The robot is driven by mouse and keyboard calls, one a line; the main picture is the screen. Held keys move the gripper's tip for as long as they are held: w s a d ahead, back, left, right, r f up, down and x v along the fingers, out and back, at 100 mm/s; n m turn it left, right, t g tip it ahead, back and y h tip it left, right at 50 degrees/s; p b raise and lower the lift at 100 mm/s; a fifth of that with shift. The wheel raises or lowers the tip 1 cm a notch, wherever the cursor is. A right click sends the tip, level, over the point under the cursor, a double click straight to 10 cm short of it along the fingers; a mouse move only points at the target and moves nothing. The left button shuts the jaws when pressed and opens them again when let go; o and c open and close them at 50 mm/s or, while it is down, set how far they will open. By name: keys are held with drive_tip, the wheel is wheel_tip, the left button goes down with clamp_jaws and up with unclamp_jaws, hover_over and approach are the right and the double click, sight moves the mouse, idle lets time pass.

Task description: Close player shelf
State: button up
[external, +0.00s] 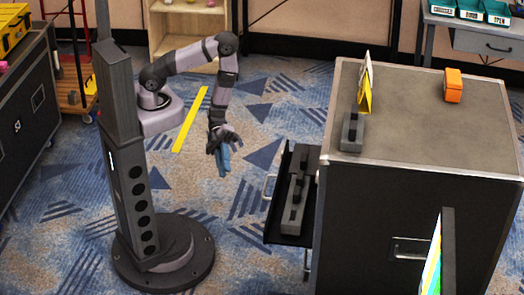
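The player shelf (281,188) is a dark tray pulled out from the left side of the large black case (400,215). A pale handle (268,187) is on its outer left side. Grey-black devices (293,208) lie on the shelf. My gripper (223,168) hangs with its bluish fingers pointing down, to the left of the shelf and apart from it. The fingers look close together, but their gap is too small to make out. I see nothing held in them.
On the case top are a dark block (352,132), a yellow card (366,85) and an orange box (453,86). A black case (25,115) stands at far left. A wooden shelf unit (188,25) is at the back. Open carpet lies between my base and the player shelf.

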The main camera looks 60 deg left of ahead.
drive_tip(key=shift+w, duration=0.1)
idle(0.3)
approach(266, 185)
drive_tip(key=f+x, duration=0.1)
drive_tip(key=x, duration=0.2)
drive_tip(key=shift+x, duration=3.45)
drive_tip(key=shift+r, duration=0.2)
drive_tip(key=shift+c, duration=0.3)
clamp_jaws()
